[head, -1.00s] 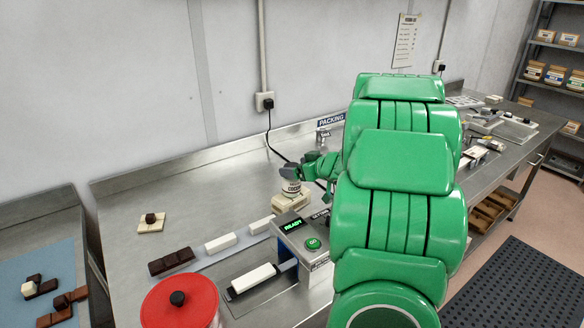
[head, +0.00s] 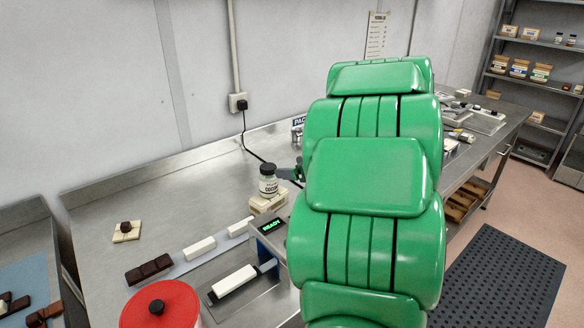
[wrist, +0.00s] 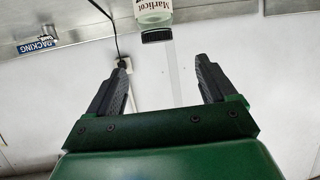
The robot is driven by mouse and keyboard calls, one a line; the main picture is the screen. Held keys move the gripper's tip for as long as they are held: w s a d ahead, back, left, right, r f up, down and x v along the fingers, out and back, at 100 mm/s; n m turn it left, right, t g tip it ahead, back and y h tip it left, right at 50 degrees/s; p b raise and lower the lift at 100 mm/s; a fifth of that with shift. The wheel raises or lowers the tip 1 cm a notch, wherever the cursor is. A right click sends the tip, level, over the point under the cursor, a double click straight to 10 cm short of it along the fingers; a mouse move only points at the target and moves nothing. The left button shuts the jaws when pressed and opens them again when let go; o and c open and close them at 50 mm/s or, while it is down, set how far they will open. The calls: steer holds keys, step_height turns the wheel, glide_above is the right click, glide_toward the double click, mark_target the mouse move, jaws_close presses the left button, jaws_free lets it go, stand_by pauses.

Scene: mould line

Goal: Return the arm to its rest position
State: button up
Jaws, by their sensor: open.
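My green arm (head: 365,175) fills the middle right of the head view and hides part of the bench. My gripper (wrist: 165,85) shows in the wrist view with its two dark fingers spread and nothing between them. In the head view only a small dark part of it shows beside the arm, right of a glass jar (head: 268,180). The jar has a dark lid and a white label and stands on a pale block (head: 266,203). A jar with a dark lid (wrist: 157,36) also shows in the wrist view, beyond the fingertips and apart from them.
A machine with a READY display (head: 271,226) stands near the arm. A red lidded pot (head: 160,308) is at the front. Shelves (head: 545,45) stand at the far right.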

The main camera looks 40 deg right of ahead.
stand_by(0.4)
step_height(320, 180, up, 4)
steer(key=w+m+g+h, duration=0.2)
steer(key=h, duration=0.4)
steer(key=s+a+f+g+y, duration=0.2)
steer(key=s+a+g, duration=0.4)
steer(key=s+a, duration=1)
steer(key=s+a+f+g+y, duration=0.1)
steer(key=s+a+f+g, duration=0.2)
steer(key=s+a, duration=1.4)
steer(key=a+g, duration=0.1)
steer(key=g, duration=0.2)
steer(key=shift+f+g+y, duration=0.2)
steer(key=shift+g+y, duration=0.2)
steer(key=shift+s+a, duration=0.1)
